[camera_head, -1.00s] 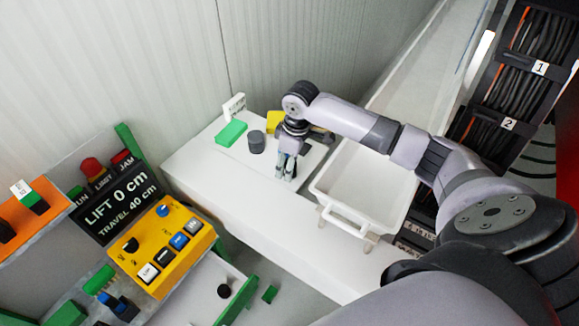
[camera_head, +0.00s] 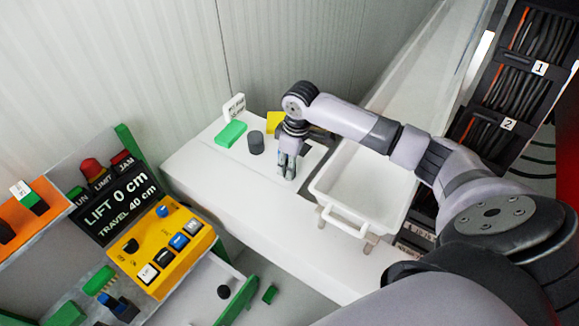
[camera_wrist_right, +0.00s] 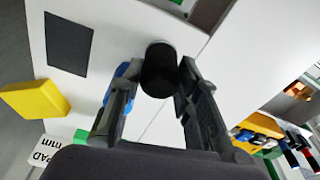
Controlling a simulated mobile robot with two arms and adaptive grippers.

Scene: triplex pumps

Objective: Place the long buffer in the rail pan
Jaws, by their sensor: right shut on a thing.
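My right gripper (camera_head: 286,176) points down over the white worktop. In the right wrist view its fingers (camera_wrist_right: 155,95) are shut on a dark cylinder (camera_wrist_right: 158,70), the long buffer by its look. In the head view the fingers largely hide this cylinder. The rail pan (camera_head: 345,213), a white tray with a front handle, is just right of the gripper and looks empty. My left gripper is not in view.
A second dark cylinder (camera_head: 256,143), a green block (camera_head: 231,133) and a yellow block (camera_head: 275,122) stand left of and behind the gripper. A small sign (camera_head: 235,107) stands behind them. A yellow button console (camera_head: 163,245) is at the left. The worktop's front is clear.

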